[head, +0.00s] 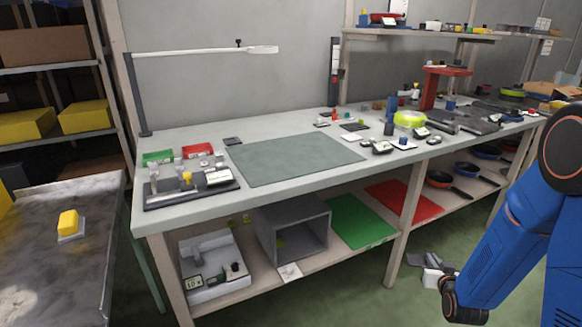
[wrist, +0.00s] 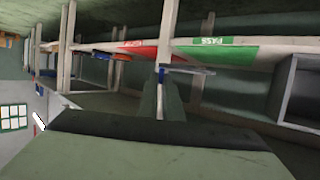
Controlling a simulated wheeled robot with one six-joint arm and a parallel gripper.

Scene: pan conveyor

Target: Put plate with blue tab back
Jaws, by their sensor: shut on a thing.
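My gripper (head: 433,270) hangs low at the right of the head view, in front of the bench and below its lower shelf. It also shows in the wrist view (wrist: 160,100), shut on a thin grey plate (wrist: 190,69) seen nearly edge-on. A small blue tab (wrist: 161,75) shows at the plate's near end. The held plate is clear of the shelf behind it. In the head view it is too small to make out its tab.
The bench (head: 200,139) carries a green mat (head: 290,158), and small parts stand to either side. The lower shelf holds a grey open box (head: 292,232), a green PASS sheet (head: 355,222), a red sheet (head: 404,199) and pans (head: 438,179). A bench leg (head: 406,230) stands near my gripper.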

